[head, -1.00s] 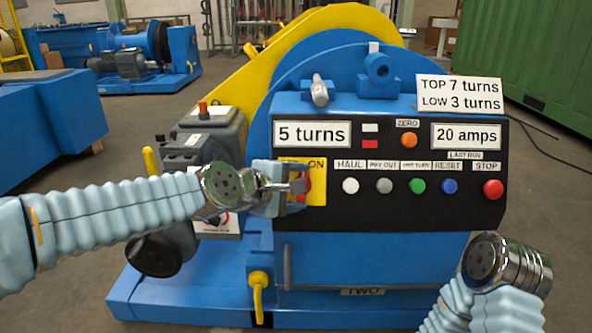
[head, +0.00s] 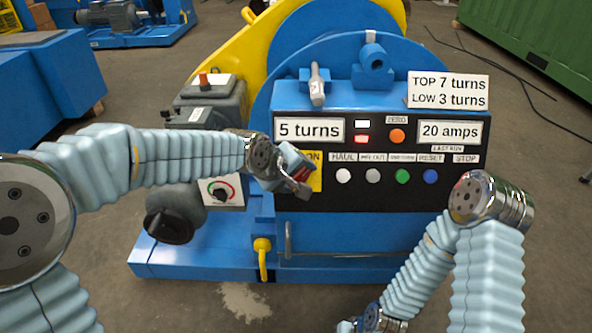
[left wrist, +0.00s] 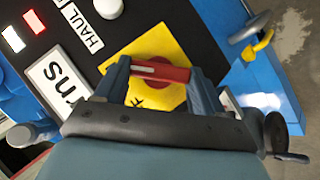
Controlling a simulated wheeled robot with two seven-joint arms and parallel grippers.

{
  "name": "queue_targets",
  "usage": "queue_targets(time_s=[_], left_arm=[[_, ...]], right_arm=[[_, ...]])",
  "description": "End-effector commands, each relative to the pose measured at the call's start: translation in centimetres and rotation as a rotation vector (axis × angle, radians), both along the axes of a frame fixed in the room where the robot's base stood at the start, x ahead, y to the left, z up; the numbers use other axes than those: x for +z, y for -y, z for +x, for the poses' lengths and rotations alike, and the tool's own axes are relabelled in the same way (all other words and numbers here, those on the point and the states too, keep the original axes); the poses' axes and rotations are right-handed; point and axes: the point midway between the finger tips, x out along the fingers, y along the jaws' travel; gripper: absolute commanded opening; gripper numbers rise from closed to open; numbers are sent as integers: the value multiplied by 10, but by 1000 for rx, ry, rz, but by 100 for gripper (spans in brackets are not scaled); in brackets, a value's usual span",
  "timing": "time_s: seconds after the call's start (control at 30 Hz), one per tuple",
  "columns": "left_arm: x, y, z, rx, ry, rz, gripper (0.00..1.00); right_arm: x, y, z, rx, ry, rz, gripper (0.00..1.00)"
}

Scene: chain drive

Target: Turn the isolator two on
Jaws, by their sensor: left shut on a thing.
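The isolator is a red handle on a yellow plate (head: 316,184) at the left end of the black control panel. My left gripper (head: 296,182) is at the plate and covers most of it in the head view; only the letters "ON" and the right edge show. In the left wrist view, the red handle (left wrist: 160,71) lies between the two fingers of my left gripper (left wrist: 161,80), which is shut on it. The yellow plate (left wrist: 153,93) shows behind the handle. My right arm stands at the lower right, its gripper out of view.
Right of the isolator sit a white button (head: 343,176), a grey button (head: 373,176), a green button (head: 403,177) and a blue button (head: 431,177). My right arm hides the STOP button. A grey box with a dial (head: 222,190) stands left of the panel.

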Motion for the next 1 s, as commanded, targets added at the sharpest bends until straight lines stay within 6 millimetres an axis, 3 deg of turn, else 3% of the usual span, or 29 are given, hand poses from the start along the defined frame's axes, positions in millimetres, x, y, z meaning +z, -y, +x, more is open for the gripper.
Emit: queue_targets(time_s=[0.53, 0.57, 0.7, 1.0], left_arm=[[-2, 1, -1, -14, -4, 24, 39], [-2, 1, -1, -14, -4, 24, 74], [-1, 0, -1, -12, -2, 23, 95], [1, 0, -1, -11, 0, 20, 95]], right_arm=[[1, 0, 0, 0, 0, 0, 43], [1, 0, 0, 0, 0, 0, 43], [1, 0, 0, 0, 0, 0, 43], [1, 0, 0, 0, 0, 0, 43]])
